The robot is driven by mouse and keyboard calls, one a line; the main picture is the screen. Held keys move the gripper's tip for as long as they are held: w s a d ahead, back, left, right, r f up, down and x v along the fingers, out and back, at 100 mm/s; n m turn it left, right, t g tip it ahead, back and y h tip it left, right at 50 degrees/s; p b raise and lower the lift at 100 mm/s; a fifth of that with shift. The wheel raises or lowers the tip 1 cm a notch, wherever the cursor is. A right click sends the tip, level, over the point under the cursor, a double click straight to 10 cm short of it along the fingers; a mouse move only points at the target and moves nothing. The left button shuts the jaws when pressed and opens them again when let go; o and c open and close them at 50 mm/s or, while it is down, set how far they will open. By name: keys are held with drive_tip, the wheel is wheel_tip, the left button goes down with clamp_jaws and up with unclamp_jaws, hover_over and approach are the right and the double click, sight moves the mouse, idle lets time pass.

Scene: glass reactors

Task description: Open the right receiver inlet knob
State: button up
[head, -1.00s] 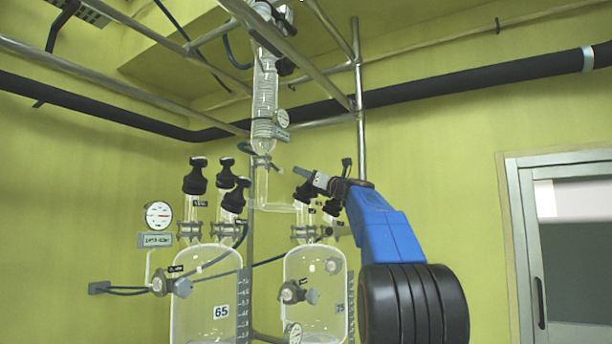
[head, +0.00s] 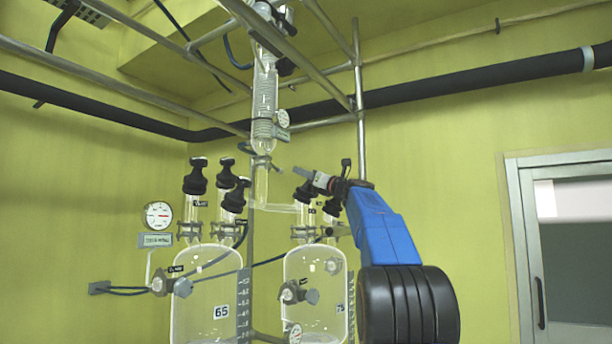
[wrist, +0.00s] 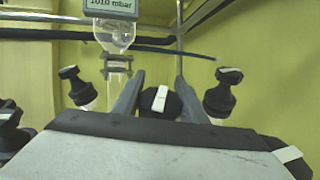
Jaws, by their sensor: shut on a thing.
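The right receiver is a glass vessel (head: 318,272) with several black knobs on the necks at its top. My gripper (head: 303,172) is at the upper left of these necks, at the end of my blue arm. In the wrist view my gripper (wrist: 159,96) is shut on a black knob (wrist: 178,108) with a white mark on its top, one grey finger on each side. The white mark runs nearly upright in the picture. The lower part of the knob is hidden by the gripper body. In the head view this knob (head: 303,195) shows just under the fingertips.
Other black knobs stand left (wrist: 76,85) and right (wrist: 220,95) of my fingers. A left glass vessel marked 65 (head: 205,285) stands beside the right receiver. A glass column (head: 264,90) and metal frame pipes (head: 360,130) rise behind and above. A door (head: 570,240) is at far right.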

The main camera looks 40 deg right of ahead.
drive_tip(key=shift+s+a+n+g+y, duration=0.1)
drive_tip(key=shift+a+n+g+y, duration=0.1)
drive_tip(key=shift+n+y, duration=0.85)
drive_tip(key=shift+a+n+g+y, duration=0.2)
drive_tip(key=shift+n+y, duration=0.55)
drive_tip(key=shift+y, duration=0.5)
drive_tip(key=o, duration=1.1)
drive_tip(key=shift+c, duration=0.2)
drive_tip(key=shift+d, duration=0.1)
drive_tip(key=v, duration=1.7)
drive_tip(key=shift+s, duration=0.2)
